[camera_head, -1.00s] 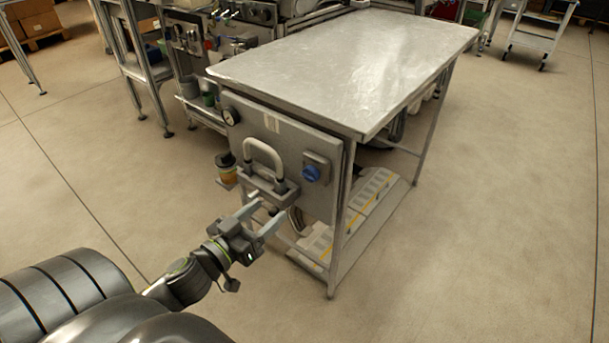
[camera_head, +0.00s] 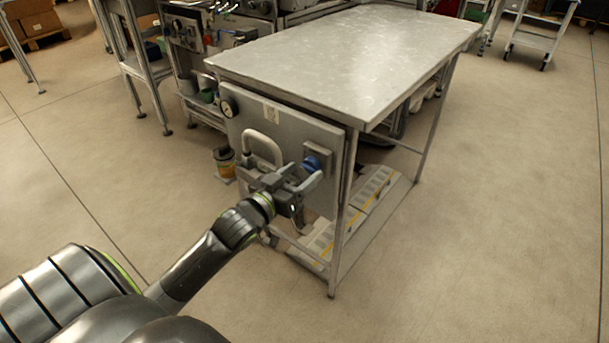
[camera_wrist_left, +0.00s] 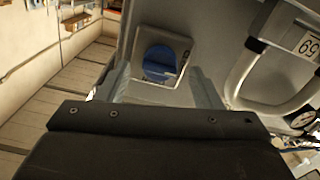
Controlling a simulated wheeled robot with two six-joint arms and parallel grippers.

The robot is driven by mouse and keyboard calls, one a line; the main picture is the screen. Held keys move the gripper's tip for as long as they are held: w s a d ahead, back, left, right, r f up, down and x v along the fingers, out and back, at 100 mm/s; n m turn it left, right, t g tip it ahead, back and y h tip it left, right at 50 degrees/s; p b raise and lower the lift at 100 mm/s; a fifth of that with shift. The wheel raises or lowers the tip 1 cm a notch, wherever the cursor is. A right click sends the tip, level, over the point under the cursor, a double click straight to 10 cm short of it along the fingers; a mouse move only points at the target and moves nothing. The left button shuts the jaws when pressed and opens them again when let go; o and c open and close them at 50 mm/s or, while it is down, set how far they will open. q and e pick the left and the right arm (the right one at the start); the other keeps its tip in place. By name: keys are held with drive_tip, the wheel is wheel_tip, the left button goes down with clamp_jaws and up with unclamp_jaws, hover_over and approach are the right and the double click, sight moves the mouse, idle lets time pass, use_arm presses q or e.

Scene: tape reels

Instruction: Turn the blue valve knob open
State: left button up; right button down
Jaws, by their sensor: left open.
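The blue valve knob (camera_head: 312,162) sits on a square grey plate on the panel (camera_head: 262,122) at the table's end. It also shows in the left wrist view (camera_wrist_left: 159,63), round and blue, between the two fingers and beyond them. My left gripper (camera_head: 305,176) is open and just in front of the knob, its fingers pointing at the panel. In the left wrist view my left gripper (camera_wrist_left: 160,85) has its fingers apart on either side of the knob. Whether they touch it I cannot tell. My right gripper is out of view.
A pale U-shaped handle (camera_head: 262,146) stands out from the panel left of the knob, close to the gripper. A pressure gauge (camera_head: 228,107) is at the panel's upper left. The metal tabletop (camera_head: 350,55) overhangs above. Floor to the right is clear.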

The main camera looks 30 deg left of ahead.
use_arm(q)
drive_tip(key=shift+w, duration=0.9)
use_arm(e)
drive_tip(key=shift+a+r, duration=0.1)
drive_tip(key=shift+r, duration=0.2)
use_arm(q)
drive_tip(key=c, duration=1)
